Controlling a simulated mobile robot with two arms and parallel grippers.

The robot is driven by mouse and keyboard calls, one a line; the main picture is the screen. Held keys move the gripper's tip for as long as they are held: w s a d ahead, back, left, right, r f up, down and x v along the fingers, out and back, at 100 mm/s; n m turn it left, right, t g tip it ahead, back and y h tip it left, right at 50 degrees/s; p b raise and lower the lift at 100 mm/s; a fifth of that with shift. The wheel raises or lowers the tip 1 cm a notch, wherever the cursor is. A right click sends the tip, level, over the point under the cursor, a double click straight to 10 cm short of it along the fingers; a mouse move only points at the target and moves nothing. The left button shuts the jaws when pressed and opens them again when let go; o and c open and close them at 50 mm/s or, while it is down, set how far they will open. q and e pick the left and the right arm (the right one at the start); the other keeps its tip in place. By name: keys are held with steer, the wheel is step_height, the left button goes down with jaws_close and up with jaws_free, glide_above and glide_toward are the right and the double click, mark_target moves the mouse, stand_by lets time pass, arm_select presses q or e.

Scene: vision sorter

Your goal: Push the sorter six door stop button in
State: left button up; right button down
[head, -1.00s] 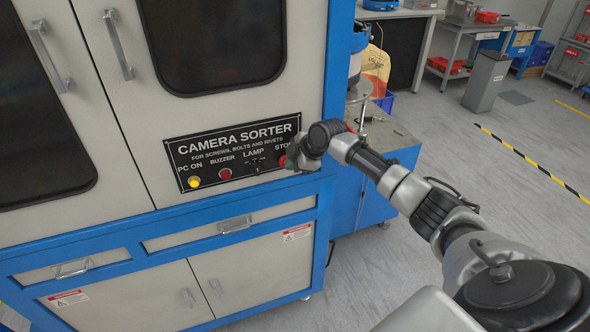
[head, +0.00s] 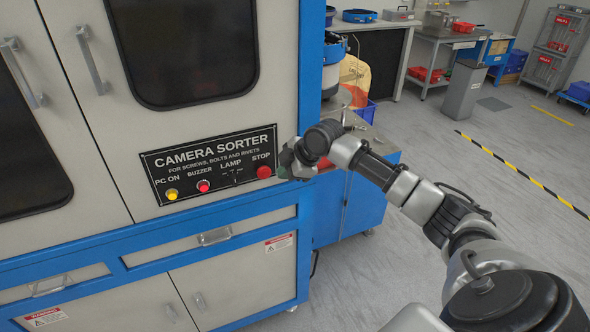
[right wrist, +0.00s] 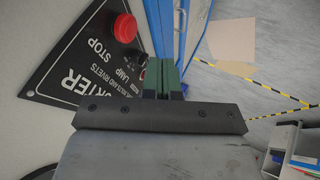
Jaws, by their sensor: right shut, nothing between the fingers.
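The camera sorter's black label panel (head: 215,150) carries a red STOP button (head: 264,172) at its right end, now in full view. The button also shows in the right wrist view (right wrist: 125,28), upper left of the fingers. My right gripper (head: 285,168) is just right of the button, by the cabinet's blue edge. Its green fingers (right wrist: 167,80) are shut with nothing between them. A gap shows between the fingers and the button in the wrist view. I cannot tell how far the button is pressed. My left gripper is out of view.
Left of STOP are the lamp switch (head: 233,177), the red buzzer button (head: 203,186) and the yellow PC ON button (head: 172,194). A drawer handle (head: 214,236) sticks out below. Open floor (head: 430,155) lies to the right.

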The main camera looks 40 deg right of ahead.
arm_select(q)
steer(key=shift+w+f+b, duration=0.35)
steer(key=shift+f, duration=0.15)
arm_select(e)
steer(key=v, duration=0.3)
steer(key=shift+s+d+r, duration=0.15)
steer(key=shift+s+r, duration=0.1)
steer(key=shift+s, duration=0.15)
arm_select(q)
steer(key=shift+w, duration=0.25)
